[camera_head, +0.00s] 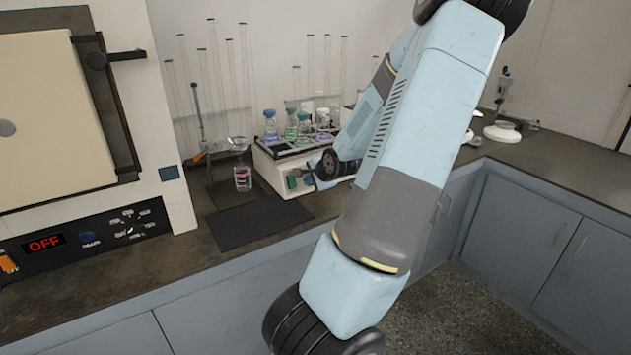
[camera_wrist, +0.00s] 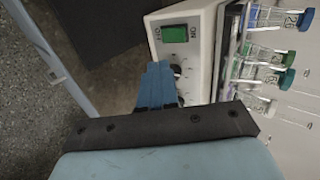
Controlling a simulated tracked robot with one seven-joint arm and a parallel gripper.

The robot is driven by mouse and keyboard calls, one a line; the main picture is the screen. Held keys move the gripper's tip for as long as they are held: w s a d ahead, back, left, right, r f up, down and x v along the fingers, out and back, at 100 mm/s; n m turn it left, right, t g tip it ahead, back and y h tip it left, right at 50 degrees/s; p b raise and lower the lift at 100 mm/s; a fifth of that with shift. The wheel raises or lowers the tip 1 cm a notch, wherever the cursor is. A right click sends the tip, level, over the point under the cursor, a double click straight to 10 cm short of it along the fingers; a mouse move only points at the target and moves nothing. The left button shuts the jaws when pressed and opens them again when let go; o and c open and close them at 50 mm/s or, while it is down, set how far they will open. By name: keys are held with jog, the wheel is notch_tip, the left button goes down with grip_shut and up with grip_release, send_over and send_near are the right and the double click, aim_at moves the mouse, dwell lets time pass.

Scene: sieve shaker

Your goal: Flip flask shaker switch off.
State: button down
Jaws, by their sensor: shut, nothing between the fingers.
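The flask shaker (camera_head: 268,168) is a white box with a dark top rack on the bench, carrying several small flasks with blue and green caps. Its front panel also shows in the wrist view (camera_wrist: 200,60). The switch (camera_wrist: 174,34) is a green rocker on that panel with small lettering on both sides; it also shows as a green patch in the head view (camera_head: 292,182). My gripper (camera_head: 306,178) is shut and empty in front of the panel. In the wrist view its blue fingers (camera_wrist: 158,68) are just below the switch in the picture, apparently apart from it, and partly cover a dark knob.
A dark mat (camera_head: 255,222) lies before the shaker. A beaker with pink liquid (camera_head: 242,178) and tall glass tubes on stands (camera_head: 215,90) are left of it. An oven (camera_head: 60,120) with an OFF display stands at far left. White devices (camera_head: 502,131) stand at right.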

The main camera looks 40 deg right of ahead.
jog(key=v, duration=0.3)
jog(key=shift+s+a+f, duration=0.1)
jog(key=shift+s+f, duration=0.1)
jog(key=shift+s, duration=0.2)
dwell(0.6)
